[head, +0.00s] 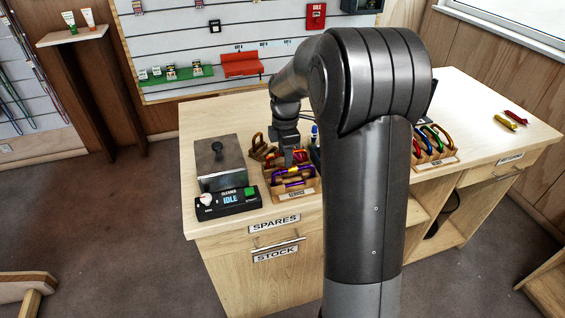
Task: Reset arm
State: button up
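My arm rises through the middle of the head view and bends over the wooden counter (460,100). My gripper (288,158) points down at the wooden tray labelled SERVICE (296,192). The tray holds purple and yellow carabiners (293,174). The fingertips are small and dark, close to or over the tray's back part. I cannot tell whether they touch anything in it or hold anything. My arm hides the middle of the counter.
A grey metal box (218,160) and a cleaner panel reading IDLE (230,201) stand left of the tray. A rack of coloured carabiners (432,145) stands right of my arm. Two loose carabiners, yellow (506,123) and red (516,116), lie far right. The counter around them is clear.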

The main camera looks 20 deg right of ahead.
jog(key=shift+d+r, duration=0.1)
jog(key=shift+r, duration=1.2)
jog(key=shift+w, duration=1.2)
jog(key=shift+f, duration=0.15)
jog(key=shift+f, duration=1.3)
jog(key=shift+s, duration=1.25)
jog(key=shift+r, duration=0.1)
